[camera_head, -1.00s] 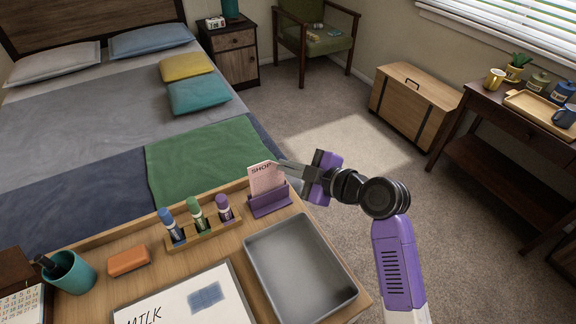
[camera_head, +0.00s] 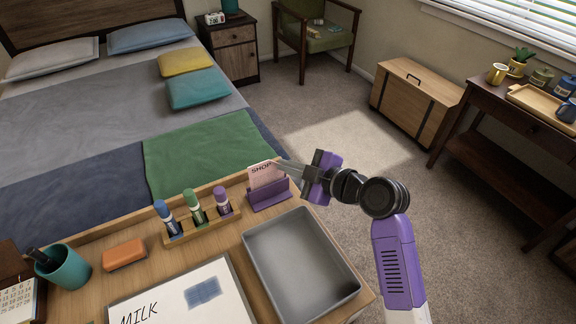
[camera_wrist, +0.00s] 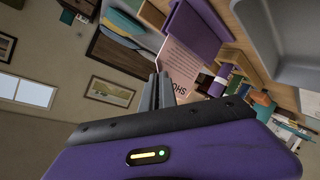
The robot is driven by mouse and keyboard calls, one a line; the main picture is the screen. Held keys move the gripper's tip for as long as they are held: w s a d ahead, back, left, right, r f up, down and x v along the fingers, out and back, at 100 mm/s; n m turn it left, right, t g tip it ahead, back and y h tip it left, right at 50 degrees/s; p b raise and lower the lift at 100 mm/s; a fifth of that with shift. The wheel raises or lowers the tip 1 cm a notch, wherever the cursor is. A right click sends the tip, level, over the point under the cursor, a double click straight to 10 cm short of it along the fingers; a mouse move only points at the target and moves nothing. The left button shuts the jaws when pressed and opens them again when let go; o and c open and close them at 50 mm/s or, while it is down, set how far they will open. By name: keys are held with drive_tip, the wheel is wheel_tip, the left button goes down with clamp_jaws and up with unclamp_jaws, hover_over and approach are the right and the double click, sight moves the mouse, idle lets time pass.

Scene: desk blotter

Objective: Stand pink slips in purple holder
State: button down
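One pink slip (camera_head: 264,174) marked "SHOP" stands upright with its lower part in the purple holder (camera_head: 269,194), at the back right edge of the desk. My gripper (camera_head: 281,165) reaches in from the right, and its fingers are close together on the slip's upper right edge. In the wrist view, the narrow finger pair (camera_wrist: 158,90) meets the edge of the pink slip (camera_wrist: 180,68), with the purple holder (camera_wrist: 196,30) beyond it. The slip's lower end is hidden by the holder's front.
A grey tray (camera_head: 300,283) lies just in front of the holder. A wooden rack (camera_head: 205,229) with several markers stands to its left. An orange block (camera_head: 124,254), a teal cup (camera_head: 66,272) and a "MILK" board (camera_head: 160,305) are farther left.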

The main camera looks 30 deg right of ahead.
drive_tip(key=c, duration=1.6)
unclamp_jaws()
drive_tip(key=shift+s, duration=0.1)
drive_tip(key=shift+v, duration=3.8)
